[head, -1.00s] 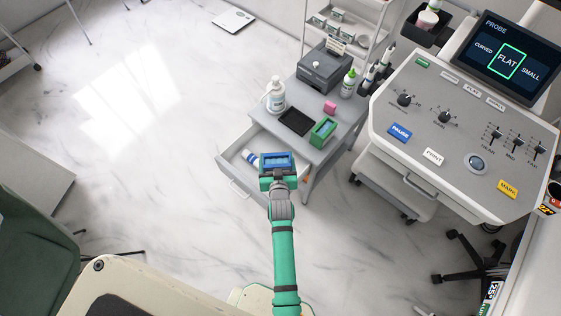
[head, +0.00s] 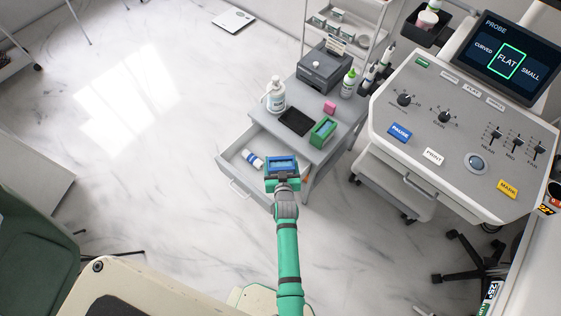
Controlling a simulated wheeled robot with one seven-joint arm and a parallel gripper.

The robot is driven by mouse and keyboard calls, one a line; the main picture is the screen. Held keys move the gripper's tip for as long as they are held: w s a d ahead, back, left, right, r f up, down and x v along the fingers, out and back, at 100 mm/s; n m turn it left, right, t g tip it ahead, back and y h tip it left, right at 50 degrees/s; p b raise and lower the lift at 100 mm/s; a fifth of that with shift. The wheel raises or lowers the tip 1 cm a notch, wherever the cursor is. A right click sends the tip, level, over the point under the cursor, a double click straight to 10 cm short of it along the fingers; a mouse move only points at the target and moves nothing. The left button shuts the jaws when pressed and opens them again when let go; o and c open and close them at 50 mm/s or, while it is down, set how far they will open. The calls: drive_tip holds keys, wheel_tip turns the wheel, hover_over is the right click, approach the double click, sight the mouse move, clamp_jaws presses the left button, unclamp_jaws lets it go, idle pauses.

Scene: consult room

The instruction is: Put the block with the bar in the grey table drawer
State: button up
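A blue block (head: 281,162) with a paler strip across its top sits in my gripper (head: 282,172), whose green fingers are at its sides. The gripper seems shut on it. The grey table drawer (head: 234,168) is pulled open below the small grey table. The gripper and block appear over the drawer's right end; their height above it is hard to tell. A green block (head: 323,131) with a dark recess stands on the tabletop. A small pink block (head: 330,107) stands behind it.
The drawer holds a white and blue tube (head: 253,159). On the grey table (head: 316,153) are a black tray (head: 297,121), a pump bottle (head: 276,97), a green-capped bottle (head: 348,84) and a grey box (head: 325,68). The console (head: 465,130) is to the right. Open floor is left.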

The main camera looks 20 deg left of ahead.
drive_tip(key=shift+a+f, duration=0.1)
drive_tip(key=shift+f, duration=0.4)
drive_tip(key=o, duration=1.5)
drive_tip(key=shift+w+f, duration=0.1)
drive_tip(key=shift+r, duration=0.45)
drive_tip(key=s+d+r+m+h, duration=0.1)
drive_tip(key=s+d+r, duration=0.35)
drive_tip(key=s, duration=0.35)
drive_tip(key=s+d+r+t+h, duration=0.1)
drive_tip(key=s+d+r, duration=0.2)
drive_tip(key=s+d, duration=0.35)
drive_tip(key=s+d+r+m, duration=0.1)
drive_tip(key=s+d+r, duration=0.35)
drive_tip(key=s, duration=0.45)
drive_tip(key=s+d+r+m+t+h, duration=0.2)
drive_tip(key=s+d+r+m+h, duration=0.1)
drive_tip(key=s+r, duration=0.8)
wheel_tip(320, 180, up, 4)
drive_tip(key=shift+s+r+h, duration=0.1)
drive_tip(key=shift+s+h, duration=0.25)
drive_tip(key=shift+h, duration=0.05)
